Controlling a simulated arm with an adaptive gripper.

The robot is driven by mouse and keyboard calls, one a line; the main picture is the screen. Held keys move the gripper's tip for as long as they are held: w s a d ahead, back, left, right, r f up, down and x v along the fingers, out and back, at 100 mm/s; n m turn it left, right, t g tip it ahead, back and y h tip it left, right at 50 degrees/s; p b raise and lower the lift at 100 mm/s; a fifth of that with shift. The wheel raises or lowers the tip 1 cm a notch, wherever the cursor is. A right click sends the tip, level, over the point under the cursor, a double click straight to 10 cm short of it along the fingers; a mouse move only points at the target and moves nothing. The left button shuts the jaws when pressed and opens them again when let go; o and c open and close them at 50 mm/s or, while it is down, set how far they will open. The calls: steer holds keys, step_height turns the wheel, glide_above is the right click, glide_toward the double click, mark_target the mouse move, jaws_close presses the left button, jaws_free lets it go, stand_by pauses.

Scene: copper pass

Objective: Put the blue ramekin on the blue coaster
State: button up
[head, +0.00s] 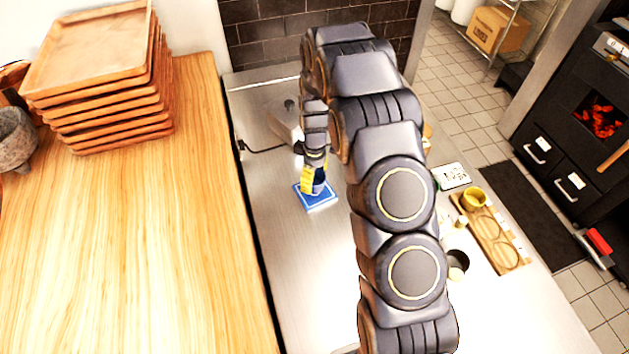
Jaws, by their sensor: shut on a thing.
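The blue coaster (318,205), a square with a pale edge, lies on the steel counter left of my arm. My gripper (313,187) points down over the coaster and is shut on the blue ramekin (319,186). Only a small dark blue part of the ramekin shows beside the yellow finger; the rest is hidden. The ramekin is over the coaster, but I cannot tell whether it touches it.
A wooden board (497,245) with ring marks and a yellow ramekin (474,197) lies at the right, near a small sign (451,176) and a dark cup (457,263). Stacked wooden trays (103,85) stand on the wooden worktop (130,250). The counter left of the coaster is clear.

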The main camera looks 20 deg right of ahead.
steer(key=shift+f, duration=1.1)
steer(key=shift+f, duration=0.15)
steer(key=o, duration=1.1)
steer(key=shift+c, duration=0.2)
